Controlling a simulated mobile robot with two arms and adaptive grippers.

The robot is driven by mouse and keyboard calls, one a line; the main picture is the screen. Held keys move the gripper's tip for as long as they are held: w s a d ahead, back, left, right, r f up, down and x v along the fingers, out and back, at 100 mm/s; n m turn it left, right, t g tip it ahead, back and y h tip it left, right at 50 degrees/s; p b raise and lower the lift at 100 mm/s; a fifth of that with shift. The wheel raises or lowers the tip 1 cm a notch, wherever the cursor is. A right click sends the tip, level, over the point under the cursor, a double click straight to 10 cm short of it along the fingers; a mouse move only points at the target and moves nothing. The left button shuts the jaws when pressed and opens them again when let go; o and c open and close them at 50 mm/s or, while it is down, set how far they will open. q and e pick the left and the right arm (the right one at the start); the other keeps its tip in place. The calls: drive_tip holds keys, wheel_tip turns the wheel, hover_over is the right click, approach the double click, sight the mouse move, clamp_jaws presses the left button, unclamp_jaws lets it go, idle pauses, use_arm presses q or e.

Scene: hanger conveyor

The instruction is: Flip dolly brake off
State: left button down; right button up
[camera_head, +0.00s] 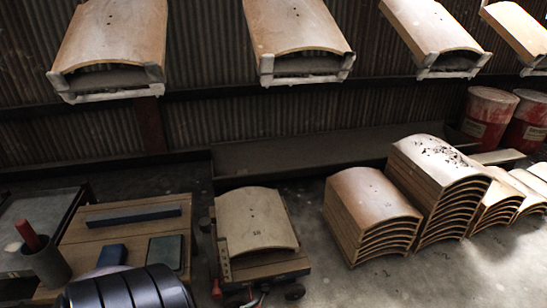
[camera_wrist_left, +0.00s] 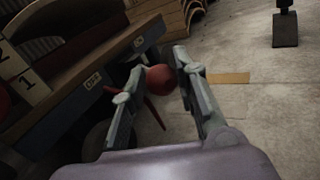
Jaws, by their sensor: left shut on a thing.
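The dolly (camera_head: 262,268) stands in the lower middle of the head view, with a curved panel (camera_head: 255,220) on top. In the left wrist view its dark side board (camera_wrist_left: 62,112) carries an OFF label (camera_wrist_left: 93,79) and, farther along, a small label (camera_wrist_left: 138,41) that seems to read ON. A red ball knob (camera_wrist_left: 160,80) sits beside the board, with a thin red rod below it. My left gripper (camera_wrist_left: 163,72) is shut on this knob, one finger on each side. The knob appears nearer the far label than OFF. My right gripper is in neither view.
A wooden table (camera_head: 100,235) with blue blocks and a grey cup (camera_head: 46,262) stands left of the dolly. Stacks of curved panels (camera_head: 372,212) stand to the right, with red drums (camera_head: 487,112) behind. Panels hang overhead (camera_head: 297,28). The floor at lower right is clear.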

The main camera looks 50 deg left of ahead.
use_arm(q)
drive_tip(key=shift+s+a+m+h, duration=0.1)
drive_tip(key=shift+s+m+h, duration=0.1)
drive_tip(key=shift+m+h, duration=0.35)
drive_tip(key=c, duration=1.3)
unclamp_jaws()
drive_tip(key=shift+a, duration=0.1)
drive_tip(key=s, duration=1.2)
